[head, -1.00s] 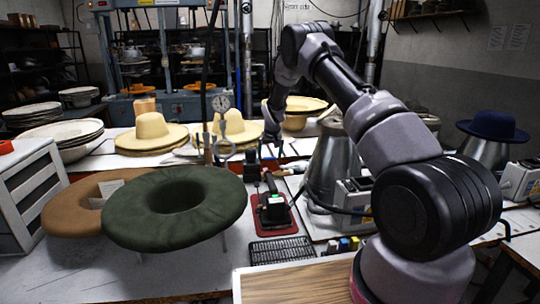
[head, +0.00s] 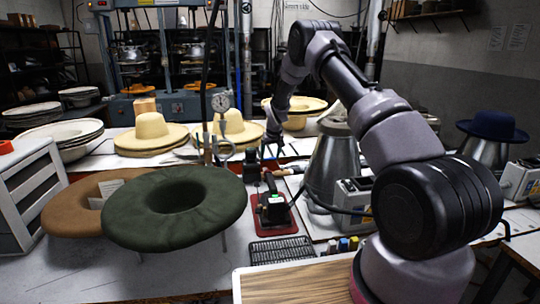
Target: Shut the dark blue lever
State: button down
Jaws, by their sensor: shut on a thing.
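A small dark press-like device (head: 273,207) with a lit green spot stands on a red mat in the middle of the bench. A dark lever (head: 269,182) stands up steeply at its back; its colour looks nearly black from here. My gripper (head: 272,154) points down at the lever's upper end, beyond the device. It is shut on the lever, though the contact is small and hard to make out.
A green hat form (head: 178,238) and a brown one (head: 70,208) stand to the left. A metal cone (head: 333,165) and a grey control box (head: 352,200) stand close on the right. A black grate (head: 282,250) lies in front. Straw hats (head: 150,131) sit behind.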

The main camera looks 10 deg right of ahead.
jog(key=shift+s+d+f+n+g+y, duration=0.1)
jog(key=shift+s+d+n+g+y, duration=0.45)
jog(key=shift+n, duration=1.25)
jog(key=shift+s+d+r+n+g+y, duration=0.1)
jog(key=shift+s+d+n+g+y, duration=0.15)
jog(key=shift+s+d+n+y, duration=1.05)
jog(key=shift+s+d+f+n+g+h, duration=0.15)
jog(key=shift+s+n+g, duration=0.2)
jog(key=shift+n, duration=1.95)
grip_release()
jog(key=shift+w+r, duration=0.1)
jog(key=shift+r, duration=0.1)
notch_tip(320, 180, up, 10)
jog(key=shift+f, duration=0.1)
